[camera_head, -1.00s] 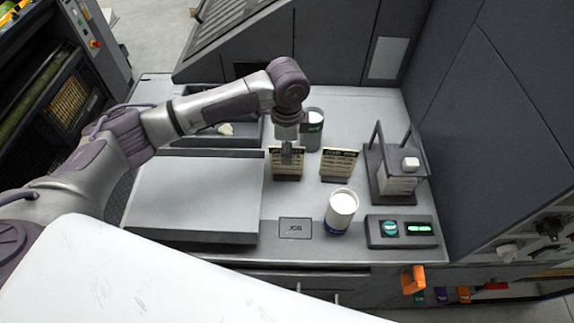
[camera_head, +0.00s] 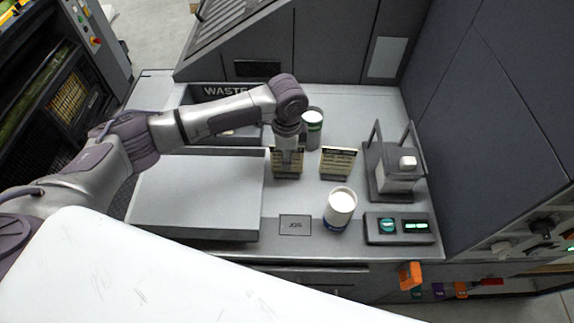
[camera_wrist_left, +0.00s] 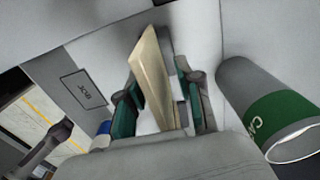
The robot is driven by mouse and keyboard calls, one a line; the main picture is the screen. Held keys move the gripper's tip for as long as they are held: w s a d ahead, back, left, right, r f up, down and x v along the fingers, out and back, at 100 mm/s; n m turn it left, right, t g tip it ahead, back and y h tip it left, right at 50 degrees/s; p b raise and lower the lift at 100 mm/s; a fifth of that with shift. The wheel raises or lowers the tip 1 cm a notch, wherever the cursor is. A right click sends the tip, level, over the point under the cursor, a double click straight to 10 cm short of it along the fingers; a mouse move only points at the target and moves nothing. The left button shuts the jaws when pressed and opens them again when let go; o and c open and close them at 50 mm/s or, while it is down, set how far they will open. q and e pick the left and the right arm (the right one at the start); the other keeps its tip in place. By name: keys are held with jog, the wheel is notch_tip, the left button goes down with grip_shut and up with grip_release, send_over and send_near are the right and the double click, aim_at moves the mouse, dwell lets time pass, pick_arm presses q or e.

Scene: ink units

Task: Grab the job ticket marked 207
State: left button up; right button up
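Two cream job tickets stand on the grey bench in the head view, a left one (camera_head: 287,168) and a right one (camera_head: 338,162). Their printing is too small to read, so I cannot tell which is marked 207. My left gripper (camera_head: 288,152) points down at the left ticket and hides part of it. In the left wrist view, that ticket (camera_wrist_left: 152,75) stands edge-on between the two fingers of my left gripper (camera_wrist_left: 160,108). The fingers are apart, with visible gaps beside the ticket. My right gripper is not in view.
A dark can with a green band (camera_head: 313,128) stands close behind the gripper; it also shows in the wrist view (camera_wrist_left: 262,105). A white-topped can (camera_head: 340,208) stands in front, beside a JOB plate (camera_head: 295,225). A wire-framed holder (camera_head: 395,180) stands right. A WASTE tray (camera_head: 222,93) lies back left.

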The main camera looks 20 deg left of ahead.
pick_arm(q)
grip_shut()
dwell(0.3)
dwell(0.3)
